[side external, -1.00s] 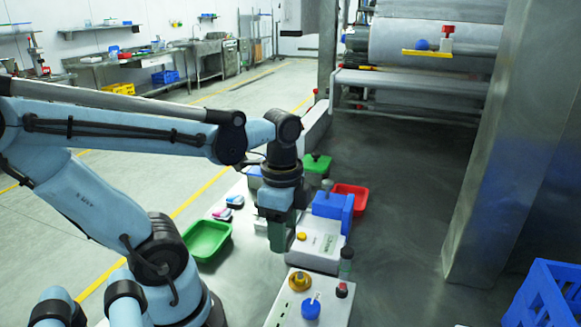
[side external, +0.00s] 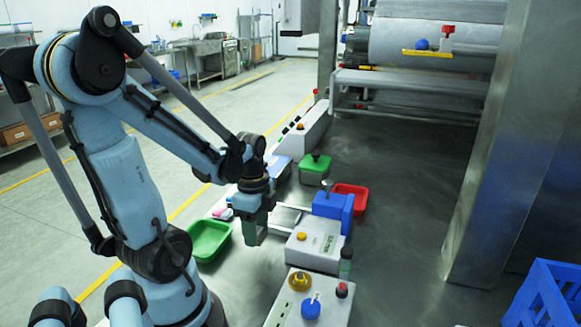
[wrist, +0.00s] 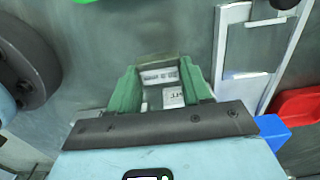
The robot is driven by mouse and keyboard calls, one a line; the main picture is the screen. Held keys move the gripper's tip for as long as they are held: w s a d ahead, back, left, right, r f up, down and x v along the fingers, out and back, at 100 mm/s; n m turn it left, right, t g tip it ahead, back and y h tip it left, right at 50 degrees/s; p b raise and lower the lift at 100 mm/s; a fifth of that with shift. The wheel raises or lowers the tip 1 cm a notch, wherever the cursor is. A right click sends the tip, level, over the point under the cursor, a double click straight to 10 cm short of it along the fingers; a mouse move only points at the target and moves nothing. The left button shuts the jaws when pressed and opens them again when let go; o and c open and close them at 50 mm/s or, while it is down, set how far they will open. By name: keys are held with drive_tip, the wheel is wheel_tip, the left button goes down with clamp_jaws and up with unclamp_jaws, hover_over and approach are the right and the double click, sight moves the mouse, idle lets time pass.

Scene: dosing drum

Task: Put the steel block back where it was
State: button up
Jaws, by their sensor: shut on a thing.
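My gripper (side external: 254,232) hangs over the left side of the line of equipment, between the green tray (side external: 209,240) and the white box with a yellow button (side external: 316,245). In the wrist view its green fingers (wrist: 160,88) are shut on a grey block with pale labels (wrist: 173,97), which looks like the steel block. In the side view the fingers hide the block. I cannot tell how high it is above the surface below.
A blue housing (side external: 334,207) with a pale rail stands right of my gripper. A red tray (side external: 351,197) and a green-topped box (side external: 315,168) lie behind. A front panel (side external: 310,300) holds knobs. A blue crate (side external: 545,295) stands at lower right.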

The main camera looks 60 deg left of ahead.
sight(257, 253)
drive_tip(key=shift+a+f, duration=0.2)
drive_tip(key=shift+f, duration=1.9)
drive_tip(key=shift+f, duration=0.1)
drive_tip(key=o, duration=1.4)
drive_tip(key=shift+c, duration=0.2)
drive_tip(key=shift+r, duration=6.15)
drive_tip(key=shift+f, duration=0.15)
drive_tip(key=shift+f, duration=5.65)
